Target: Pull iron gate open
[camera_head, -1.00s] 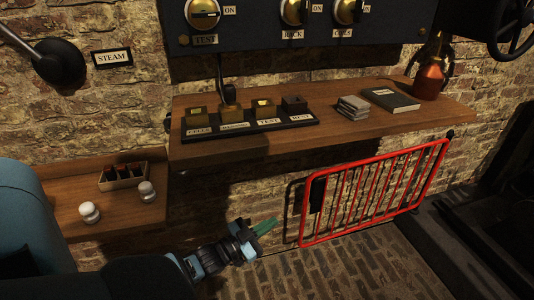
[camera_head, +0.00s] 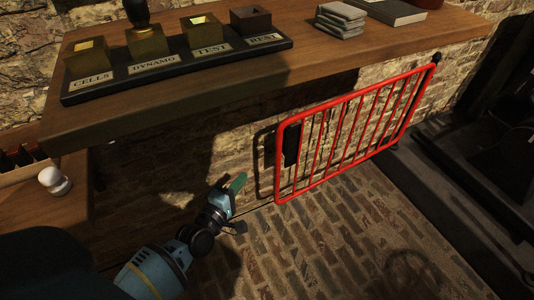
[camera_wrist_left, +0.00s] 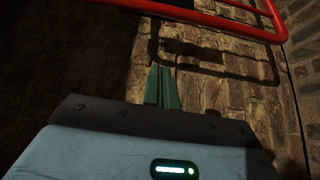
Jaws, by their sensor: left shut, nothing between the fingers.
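The iron gate (camera_head: 350,130) is a red barred frame below the wooden shelf in the head view. A dark plate (camera_head: 291,146) sits at its left end, and its far right end is near the wall. Part of its red frame also shows along the top of the left wrist view (camera_wrist_left: 200,17). My left gripper (camera_head: 237,183), with green fingers, is to the left of the gate's left end, apart from it. Its fingers are shut and empty, also in the left wrist view (camera_wrist_left: 162,86). My right gripper is not in view.
The wooden shelf (camera_head: 150,105) overhangs the space left of the gate. It carries a labelled block stand (camera_head: 180,62) and books (camera_head: 340,20). The brick floor (camera_head: 330,235) before the gate is clear.

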